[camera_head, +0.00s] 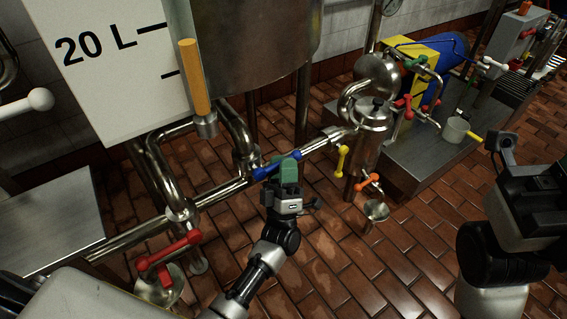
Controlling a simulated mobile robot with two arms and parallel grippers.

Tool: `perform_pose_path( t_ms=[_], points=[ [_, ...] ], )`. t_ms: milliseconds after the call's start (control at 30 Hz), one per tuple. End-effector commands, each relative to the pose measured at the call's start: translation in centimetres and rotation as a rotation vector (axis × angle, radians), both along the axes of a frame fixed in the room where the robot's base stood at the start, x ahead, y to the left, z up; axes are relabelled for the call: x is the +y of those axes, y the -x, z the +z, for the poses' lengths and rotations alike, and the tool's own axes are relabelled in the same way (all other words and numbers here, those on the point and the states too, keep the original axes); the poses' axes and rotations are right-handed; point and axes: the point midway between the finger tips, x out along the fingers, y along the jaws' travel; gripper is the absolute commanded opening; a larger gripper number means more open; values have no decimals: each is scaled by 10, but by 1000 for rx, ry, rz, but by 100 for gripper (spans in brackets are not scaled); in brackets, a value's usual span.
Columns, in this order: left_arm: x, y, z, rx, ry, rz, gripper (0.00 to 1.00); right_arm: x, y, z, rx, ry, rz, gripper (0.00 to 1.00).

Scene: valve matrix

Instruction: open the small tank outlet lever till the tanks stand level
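A steel tank (255,45) stands at the top centre, beside a white level board (110,70) marked "20 L". An orange level column (194,78) stands at the board's right edge; its top lies between the two black marks. A blue lever (262,171) sits on the steel pipe below the tank, roughly along the pipe. I cannot tell which lever is the small tank's outlet. My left gripper (284,172) is at the blue lever and covers part of it; a green part shows at its tip. Its finger opening is hidden. My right gripper (497,153) is apart at the right; its opening is unclear.
A red lever (168,250) is at the lower left. A yellow lever (341,161) and an orange lever (367,183) are by the steel vessel (368,140). A small pot (455,129) stands on the grey plinth (420,160). Tiled floor (350,265) is clear in front.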

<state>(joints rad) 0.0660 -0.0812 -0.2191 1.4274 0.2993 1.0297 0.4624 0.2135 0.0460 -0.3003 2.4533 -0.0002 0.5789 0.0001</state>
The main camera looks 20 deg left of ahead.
Motion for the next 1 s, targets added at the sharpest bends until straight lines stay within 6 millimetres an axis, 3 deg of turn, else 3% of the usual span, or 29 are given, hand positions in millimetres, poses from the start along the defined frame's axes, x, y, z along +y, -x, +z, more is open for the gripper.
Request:
perform_pose_path(
  t_ms=[400,667,1000],
  points=[
    [1,-6,8,0,0,0,39,0,1,2,-9,1,0,0],
    [1,-6,8,0,0,0,0,0,1,2,-8,1,0,0],
    [1,-6,8,7,-5,0,0,0,1,4,-8,0,0,0]
  ],
)
